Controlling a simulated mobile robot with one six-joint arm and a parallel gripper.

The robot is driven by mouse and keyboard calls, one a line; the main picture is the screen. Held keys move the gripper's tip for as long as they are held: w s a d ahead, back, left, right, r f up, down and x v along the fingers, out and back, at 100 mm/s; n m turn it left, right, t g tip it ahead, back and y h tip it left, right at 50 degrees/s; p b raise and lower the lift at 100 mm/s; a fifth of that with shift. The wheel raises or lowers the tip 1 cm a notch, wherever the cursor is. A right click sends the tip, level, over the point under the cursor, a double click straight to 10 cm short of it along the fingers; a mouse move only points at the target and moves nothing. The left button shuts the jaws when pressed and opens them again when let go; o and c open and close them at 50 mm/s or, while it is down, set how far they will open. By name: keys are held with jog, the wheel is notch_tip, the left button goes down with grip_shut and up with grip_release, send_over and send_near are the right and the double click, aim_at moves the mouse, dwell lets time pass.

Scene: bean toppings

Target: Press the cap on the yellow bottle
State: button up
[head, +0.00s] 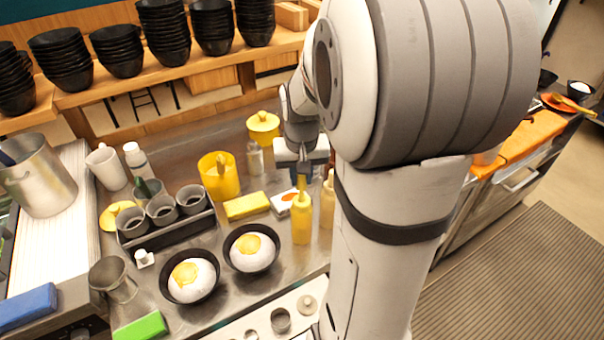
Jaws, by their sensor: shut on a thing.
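A narrow yellow cap (301,183) shows at the bottle's top, directly below my gripper (301,171). My gripper points down and is shut on the cap. I cannot tell whether the cap is seated on the bottle or slightly above it. The fingertips are small and partly hidden in this view.
A paler bottle (327,207) stands close right, partly behind my arm. A yellow block (246,205) and small packet (284,201) lie left. Two black bowls (272,262) (205,293) hold white food with yellow topping. A yellow cup (219,177) stands farther back.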

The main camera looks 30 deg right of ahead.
aim_at(302, 187)
jog(key=shift+f+b, duration=1.05)
jog(key=shift+f, duration=0.3)
jog(key=shift+f+b, duration=0.45)
jog(key=shift+f, duration=0.1)
jog(key=shift+f, duration=0.2)
jog(key=o, duration=1.2)
jog(key=shift+o, duration=0.2)
jog(key=shift+r, duration=0.15)
